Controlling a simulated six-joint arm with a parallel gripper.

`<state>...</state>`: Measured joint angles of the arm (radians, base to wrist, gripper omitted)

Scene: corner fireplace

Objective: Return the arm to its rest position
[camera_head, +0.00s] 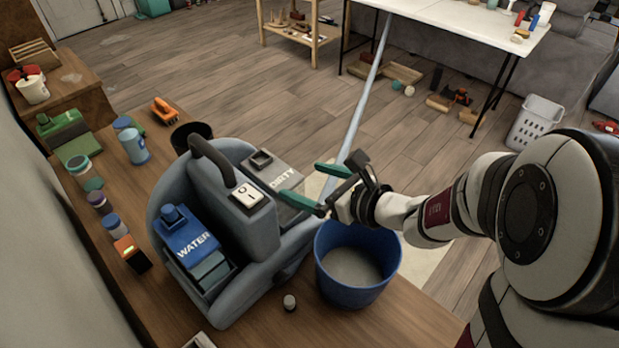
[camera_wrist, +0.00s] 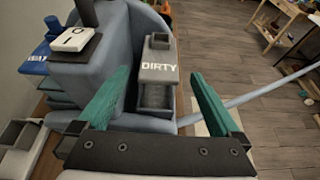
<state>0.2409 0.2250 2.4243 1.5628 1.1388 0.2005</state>
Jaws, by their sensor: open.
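My gripper (camera_head: 318,188) is open, its two teal fingers spread apart. It is above and behind the blue bucket, beside the dirty tank. In the wrist view my gripper (camera_wrist: 162,100) has nothing between its fingers, with the grey tank marked DIRTY (camera_wrist: 158,75) beyond them. The tank also shows in the head view (camera_head: 285,172), seated in the grey-blue cleaning machine (camera_head: 225,290). My arm reaches in from the right side of the head view.
A blue bucket (camera_head: 375,290) stands on the wooden counter (camera_head: 390,325) below my gripper. A blue WATER tank (camera_head: 190,240) sits in the machine's left side. Bottles and jars line the counter's left. A long pale pole (camera_head: 362,95) runs toward the white table (camera_head: 450,15). Open floor lies behind.

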